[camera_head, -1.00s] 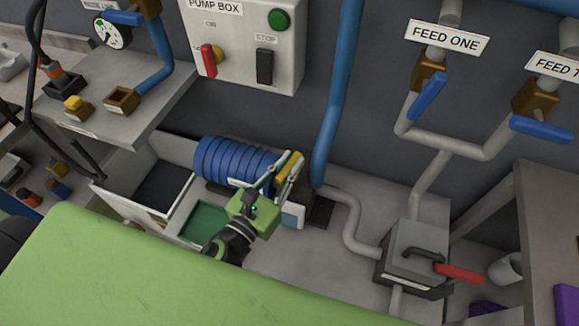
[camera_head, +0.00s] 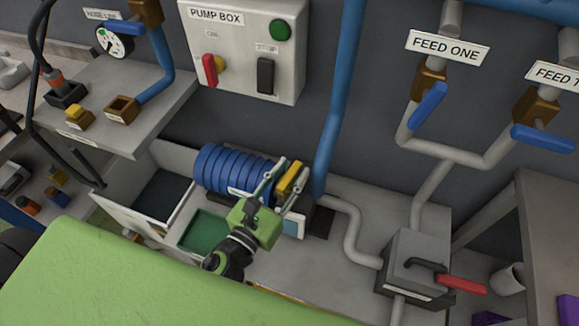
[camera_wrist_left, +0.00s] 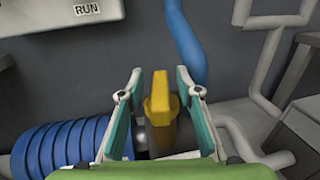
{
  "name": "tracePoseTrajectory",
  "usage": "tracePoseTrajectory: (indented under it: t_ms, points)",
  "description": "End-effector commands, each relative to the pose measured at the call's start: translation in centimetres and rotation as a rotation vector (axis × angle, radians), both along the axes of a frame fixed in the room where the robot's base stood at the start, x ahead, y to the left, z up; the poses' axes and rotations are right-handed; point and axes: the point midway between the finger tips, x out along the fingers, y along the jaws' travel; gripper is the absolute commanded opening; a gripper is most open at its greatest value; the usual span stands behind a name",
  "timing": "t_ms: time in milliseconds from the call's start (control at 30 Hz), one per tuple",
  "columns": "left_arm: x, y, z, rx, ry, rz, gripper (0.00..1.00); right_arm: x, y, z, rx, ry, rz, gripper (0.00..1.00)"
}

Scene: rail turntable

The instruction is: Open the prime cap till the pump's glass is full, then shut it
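The pump is the blue ribbed body (camera_head: 232,170) on the grey bench, with a yellow cap or handle (camera_head: 291,178) at its right end. In the left wrist view the yellow piece (camera_wrist_left: 160,108) stands upright on a dark grey neck. My left gripper (camera_head: 291,169) is open, one finger on each side of the yellow piece; in the wrist view gaps show between it and both fingers (camera_wrist_left: 159,75). A small pale-and-blue panel (camera_head: 293,224), perhaps the glass, shows below the cap, partly behind the gripper; its level cannot be read. My right gripper is out of view.
The pump box (camera_head: 245,45) with red lever and green button is on the wall above. A blue pipe (camera_head: 338,110) rises just right of the cap. A grey box with red lever (camera_head: 461,284) stands right. A green surface (camera_head: 120,275) fills the front left.

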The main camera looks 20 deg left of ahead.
Motion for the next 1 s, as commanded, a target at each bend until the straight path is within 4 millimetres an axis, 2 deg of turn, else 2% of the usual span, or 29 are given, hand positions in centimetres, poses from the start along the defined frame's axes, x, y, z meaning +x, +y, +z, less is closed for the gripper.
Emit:
tracePoseTrajectory:
  t_ms: [667,733,1000]
  points:
    - [0.0,0.0,5.2,0.005,-0.004,-0.005,0.32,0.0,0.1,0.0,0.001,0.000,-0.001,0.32]
    - [0.1,0.0,6.5,0.001,-0.009,-0.003,0.32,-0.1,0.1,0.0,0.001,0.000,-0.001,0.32]
    - [0.1,0.1,9.4,0.001,-0.005,0.000,0.32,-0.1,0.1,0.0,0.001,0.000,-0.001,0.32]
